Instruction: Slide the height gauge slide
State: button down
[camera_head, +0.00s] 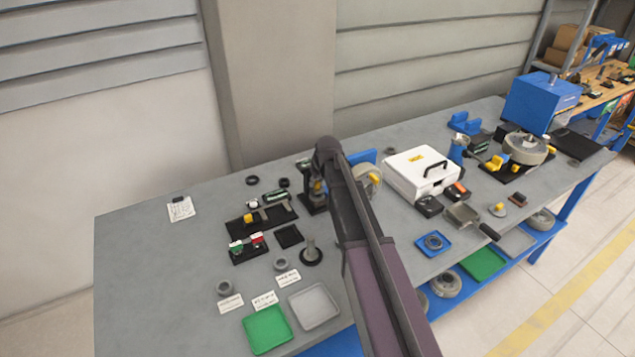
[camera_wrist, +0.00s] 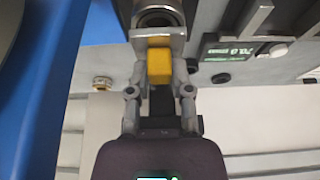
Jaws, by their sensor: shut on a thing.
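The height gauge (camera_head: 313,204) stands on the grey workbench at the back, near the middle, partly hidden by my arm. A yellow block (camera_wrist: 159,67), seemingly the grip of its slide, sits between the fingers of my gripper (camera_wrist: 159,78) in the wrist view. The fingers are shut on it from both sides. A metal part with a round opening (camera_wrist: 157,18) lies just beyond the block. In the head view a small yellow spot (camera_head: 318,187) shows at the gauge beside my arm's end; the fingertips cannot be made out there.
A dark display with light digits (camera_wrist: 231,56) is right of the block in the wrist view. A blue surface (camera_wrist: 75,75) rises at left. On the bench, a white case (camera_head: 405,183) stands right of my arm, and a black tray with parts (camera_head: 262,222) lies left.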

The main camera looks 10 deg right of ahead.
jog(key=shift+w+r, duration=0.15)
jog(key=shift+r, duration=0.1)
jog(key=c, duration=0.5)
grip_release()
jog(key=shift+r, duration=0.1)
